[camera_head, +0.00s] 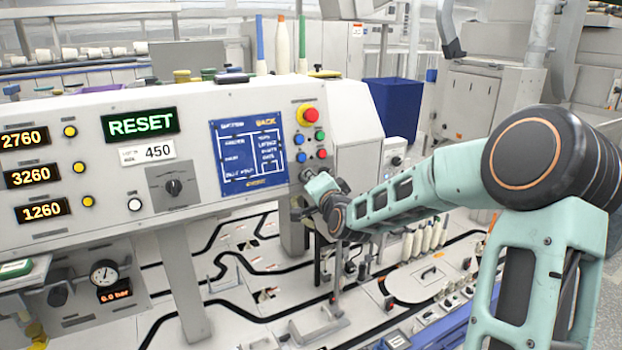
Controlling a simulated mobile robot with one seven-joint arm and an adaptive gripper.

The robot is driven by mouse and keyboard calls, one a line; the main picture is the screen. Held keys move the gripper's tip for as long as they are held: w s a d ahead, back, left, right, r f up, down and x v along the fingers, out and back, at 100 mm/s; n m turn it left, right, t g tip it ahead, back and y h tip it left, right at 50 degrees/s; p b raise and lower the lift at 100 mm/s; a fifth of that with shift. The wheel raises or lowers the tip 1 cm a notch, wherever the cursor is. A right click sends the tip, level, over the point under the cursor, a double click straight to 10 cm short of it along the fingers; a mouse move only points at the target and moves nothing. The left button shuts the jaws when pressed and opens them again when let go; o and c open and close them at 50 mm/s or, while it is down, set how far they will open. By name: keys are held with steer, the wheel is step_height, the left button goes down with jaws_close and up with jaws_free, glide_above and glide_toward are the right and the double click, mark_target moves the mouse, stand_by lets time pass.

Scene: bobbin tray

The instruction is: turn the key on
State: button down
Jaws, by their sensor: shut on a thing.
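My gripper (311,179) reaches in from the right to the lower right of the control panel (60,219). It is shut on the key at a small round key switch (306,174) below the coloured buttons. The key itself is hidden by the fingers, and its turn angle cannot be made out. A green RESET display (140,124) is lit on the panel. A blue screen (249,152) stands left of the buttons.
A red emergency button (310,114) and several small coloured buttons sit just above my gripper. A black rotary knob (173,187) is farther left. Below lies a deck with black tracks and white bobbins (408,244). A blue bin (394,106) stands behind.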

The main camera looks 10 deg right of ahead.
stand_by(0.3)
steer(key=c, duration=2)
jaws_free()
steer(key=shift+c, duration=0.2)
steer(key=s+d+r, duration=0.1)
steer(key=s, duration=1.1)
steer(key=shift+r, duration=0.25)
steer(key=shift+w+d, duration=0.1)
